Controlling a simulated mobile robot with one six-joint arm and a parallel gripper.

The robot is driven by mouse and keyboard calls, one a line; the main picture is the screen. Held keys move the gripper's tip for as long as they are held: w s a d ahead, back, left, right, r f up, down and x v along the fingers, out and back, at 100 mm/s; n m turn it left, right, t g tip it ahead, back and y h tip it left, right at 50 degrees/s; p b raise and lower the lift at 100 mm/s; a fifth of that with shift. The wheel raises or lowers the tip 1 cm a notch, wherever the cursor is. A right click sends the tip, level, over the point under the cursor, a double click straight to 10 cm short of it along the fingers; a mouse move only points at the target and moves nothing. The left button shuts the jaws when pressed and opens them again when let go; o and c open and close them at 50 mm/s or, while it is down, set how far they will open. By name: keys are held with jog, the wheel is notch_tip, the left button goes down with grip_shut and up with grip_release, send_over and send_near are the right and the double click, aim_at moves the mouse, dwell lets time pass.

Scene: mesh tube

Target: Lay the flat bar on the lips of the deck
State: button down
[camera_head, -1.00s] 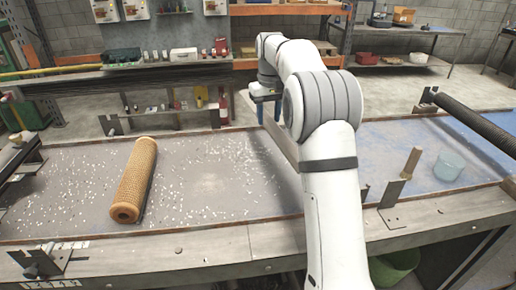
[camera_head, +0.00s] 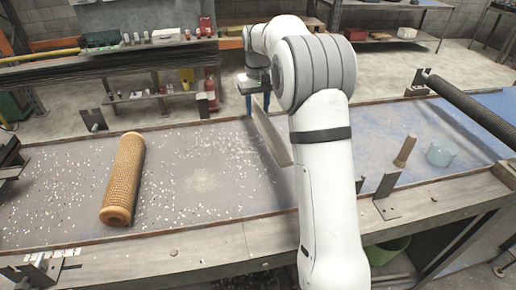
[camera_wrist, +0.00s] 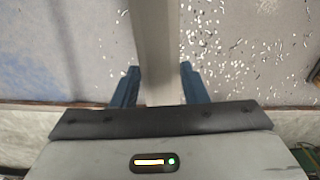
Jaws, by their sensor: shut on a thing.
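The flat bar (camera_head: 272,135) is a long grey strip held by my gripper (camera_head: 256,88) above the deck. In the wrist view the bar (camera_wrist: 156,45) runs away from me between the two blue fingers of my gripper (camera_wrist: 156,88). In the head view my white arm hides part of the bar's near end. The deck (camera_head: 205,215) is a long bench top with raised lips along its near and far edges. The bar spans part of the deck's width and slants slightly. Whether it touches a lip cannot be told.
A tan mesh tube (camera_head: 125,180) lies on the deck at left, among scattered white chips. A wooden-handled scraper (camera_head: 404,152) and a pale blue cup (camera_head: 440,153) stand at right. A dark roller (camera_head: 470,110) overhangs the right end.

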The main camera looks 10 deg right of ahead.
aim_at(260, 118)
jog(key=shift+m, duration=0.6)
jog(key=s+p, duration=0.1)
jog(key=s+f+p, duration=0.2)
jog(key=s, duration=0.1)
jog(key=shift+s+f+p, duration=0.15)
jog(key=shift+f+p, duration=0.9)
jog(key=shift+f, duration=4.2)
jog(key=shift+f, duration=0.1)
jog(key=c, duration=0.9)
grip_release()
jog(key=shift+f, duration=0.1)
jog(key=shift+o, duration=0.2)
